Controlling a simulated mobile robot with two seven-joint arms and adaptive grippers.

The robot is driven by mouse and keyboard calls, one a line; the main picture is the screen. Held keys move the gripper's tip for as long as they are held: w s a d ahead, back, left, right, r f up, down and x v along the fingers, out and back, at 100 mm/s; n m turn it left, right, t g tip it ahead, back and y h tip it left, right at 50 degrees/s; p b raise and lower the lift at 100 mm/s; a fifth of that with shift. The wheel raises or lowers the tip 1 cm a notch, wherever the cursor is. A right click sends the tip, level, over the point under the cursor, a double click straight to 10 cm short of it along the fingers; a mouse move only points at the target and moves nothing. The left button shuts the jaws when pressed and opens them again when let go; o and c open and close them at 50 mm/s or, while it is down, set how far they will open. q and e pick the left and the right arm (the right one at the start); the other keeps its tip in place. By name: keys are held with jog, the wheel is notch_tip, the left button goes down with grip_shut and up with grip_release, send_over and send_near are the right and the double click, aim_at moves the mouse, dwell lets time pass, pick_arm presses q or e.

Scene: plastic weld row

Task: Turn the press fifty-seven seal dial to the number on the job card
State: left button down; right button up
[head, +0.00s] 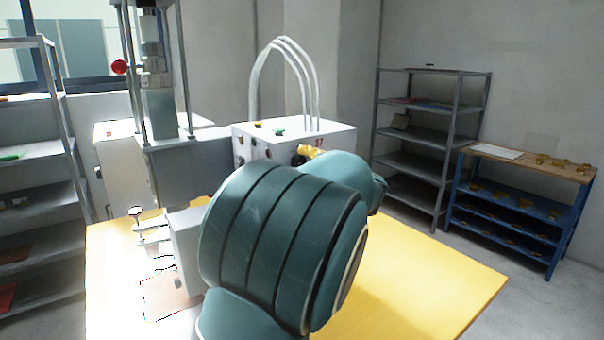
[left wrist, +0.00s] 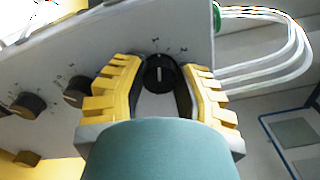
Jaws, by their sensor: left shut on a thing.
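The white press control box (head: 290,138) stands on the yellow table in the head view. My left gripper (head: 310,152) is at its right side, mostly hidden by my own arm. In the left wrist view the yellow fingers of my left gripper (left wrist: 160,78) are closed on a black dial (left wrist: 158,72) with a white pointer line. The line runs roughly upright in that picture. Small marks sit around the dial on the panel, too small to read. I cannot make out a readable job card. My right gripper is not in view.
Other black knobs (left wrist: 27,104) sit along the same panel, one close beside a finger. White hoses (head: 290,70) rise from the box. The grey press (head: 165,120) stands to the left. The yellow table (head: 440,275) is bare at the right; shelves (head: 430,135) stand behind.

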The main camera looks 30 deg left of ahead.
pick_arm(q)
jog(key=shift+n, duration=0.4)
jog(key=shift+b, duration=0.3)
jog(key=c, duration=0.6)
grip_release()
jog(key=v, duration=1.2)
